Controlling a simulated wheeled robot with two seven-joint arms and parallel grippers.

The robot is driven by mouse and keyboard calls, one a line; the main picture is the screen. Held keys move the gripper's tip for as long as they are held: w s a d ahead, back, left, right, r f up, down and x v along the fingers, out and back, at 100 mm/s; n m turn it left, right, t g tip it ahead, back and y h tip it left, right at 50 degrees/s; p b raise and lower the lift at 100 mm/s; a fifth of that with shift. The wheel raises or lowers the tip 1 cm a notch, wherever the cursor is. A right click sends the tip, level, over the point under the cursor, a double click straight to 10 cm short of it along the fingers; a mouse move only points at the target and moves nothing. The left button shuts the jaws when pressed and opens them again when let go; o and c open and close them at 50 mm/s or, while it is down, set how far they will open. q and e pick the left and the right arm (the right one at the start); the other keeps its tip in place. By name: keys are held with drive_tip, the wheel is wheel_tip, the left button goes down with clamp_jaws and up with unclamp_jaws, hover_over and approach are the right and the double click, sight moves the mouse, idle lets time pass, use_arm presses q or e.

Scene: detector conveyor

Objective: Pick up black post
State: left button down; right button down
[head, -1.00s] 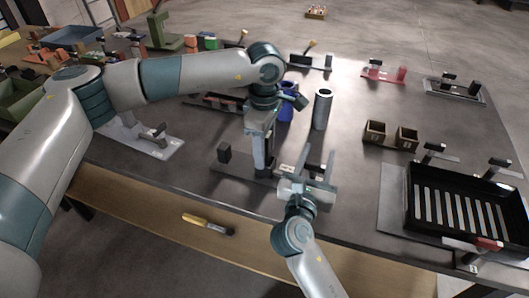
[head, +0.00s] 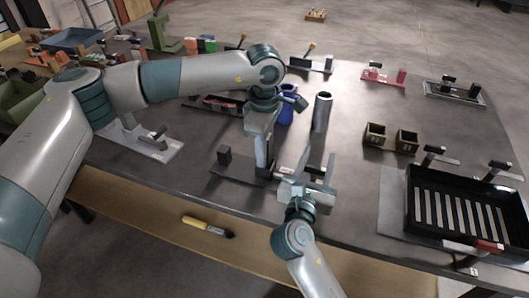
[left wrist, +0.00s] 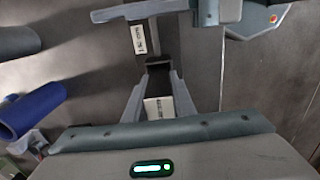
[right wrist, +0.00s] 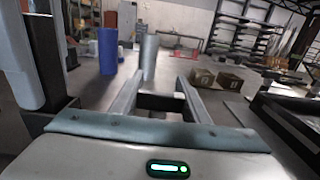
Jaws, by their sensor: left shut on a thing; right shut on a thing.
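A dark base plate (head: 232,171) lies near the front edge of the table, with a small black post (head: 224,155) standing at its left end. My left gripper (head: 264,176) points down at the right end of this plate. In the left wrist view its fingers close on a black post (left wrist: 158,66), mostly hidden in the head view. A white label (left wrist: 158,108) shows between the fingers. My right gripper (head: 307,172) is just right of the left one, shut on a dark block, which shows between its fingers in the right wrist view (right wrist: 160,103).
A grey cylinder (head: 321,112) and a blue cylinder (head: 287,116) stand behind the grippers. Two brown boxes (head: 375,135) and a black slotted tray (head: 412,210) are to the right.

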use_arm(q)
wheel_tip(320, 180, up, 7)
drive_tip(key=shift+r, duration=0.15)
drive_tip(key=s+a, duration=0.2)
drive_tip(key=s, duration=0.6)
drive_tip(key=s+a, duration=0.2)
drive_tip(key=s, duration=0.7)
drive_tip(key=shift+s+a+f, duration=0.2)
drive_tip(key=shift+a, duration=0.15)
use_arm(e)
drive_tip(key=c, duration=0.9)
unclamp_jaws()
drive_tip(key=shift+c, duration=0.2)
drive_tip(key=shift+s, duration=0.1)
drive_tip(key=v, duration=1.1)
drive_tip(key=shift+s+a, duration=0.2)
drive_tip(key=shift+s, duration=0.15)
